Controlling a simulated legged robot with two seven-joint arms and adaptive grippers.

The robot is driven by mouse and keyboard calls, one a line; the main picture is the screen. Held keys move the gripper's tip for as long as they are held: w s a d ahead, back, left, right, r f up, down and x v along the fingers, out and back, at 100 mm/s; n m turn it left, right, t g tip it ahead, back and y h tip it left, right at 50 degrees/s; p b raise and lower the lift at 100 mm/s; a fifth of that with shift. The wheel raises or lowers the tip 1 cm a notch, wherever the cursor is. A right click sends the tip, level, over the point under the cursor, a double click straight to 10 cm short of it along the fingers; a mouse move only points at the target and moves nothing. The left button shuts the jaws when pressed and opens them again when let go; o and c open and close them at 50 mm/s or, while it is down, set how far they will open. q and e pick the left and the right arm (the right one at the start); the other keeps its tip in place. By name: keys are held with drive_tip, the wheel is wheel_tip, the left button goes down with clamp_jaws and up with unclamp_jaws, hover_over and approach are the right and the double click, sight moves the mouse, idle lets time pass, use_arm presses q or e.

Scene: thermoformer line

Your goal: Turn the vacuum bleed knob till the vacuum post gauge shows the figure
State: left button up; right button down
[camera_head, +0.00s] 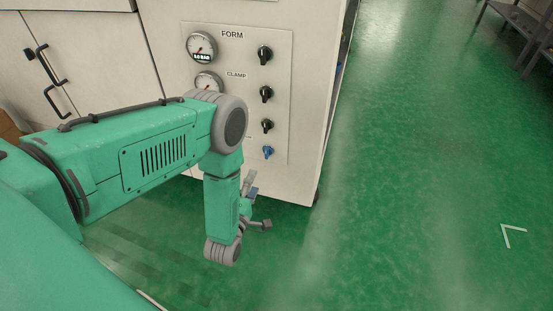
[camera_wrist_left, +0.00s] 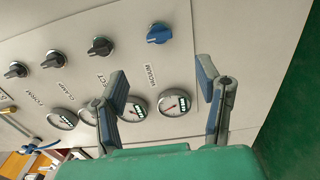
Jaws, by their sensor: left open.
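The blue vacuum bleed knob (camera_head: 268,152) is the lowest knob on the white machine panel. In the left wrist view the blue knob (camera_wrist_left: 159,33) sits above the VACUUM label, past the gap between my fingers. The vacuum gauge (camera_wrist_left: 174,103) is a round white dial with a small display window, seen between my fingers; its figure is too small to read. In the head view my arm hides this gauge. My left gripper (camera_head: 257,204) is below the knob, apart from it. In its wrist view the gripper (camera_wrist_left: 161,76) is open and empty. My right gripper is not seen.
Black knobs (camera_head: 265,54) stand above the blue one, with the FORM gauge (camera_head: 202,46) and the partly covered CLAMP gauge (camera_head: 207,81) to their left. Cabinet handles (camera_head: 56,98) stick out at the left. The green floor (camera_head: 430,170) right of the machine is clear.

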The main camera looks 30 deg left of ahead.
sight(266, 155)
use_arm(q)
drive_tip(key=b+x, duration=0.4)
drive_tip(key=x, duration=0.8)
drive_tip(key=shift+r, duration=0.1)
drive_tip(key=c, duration=1.2)
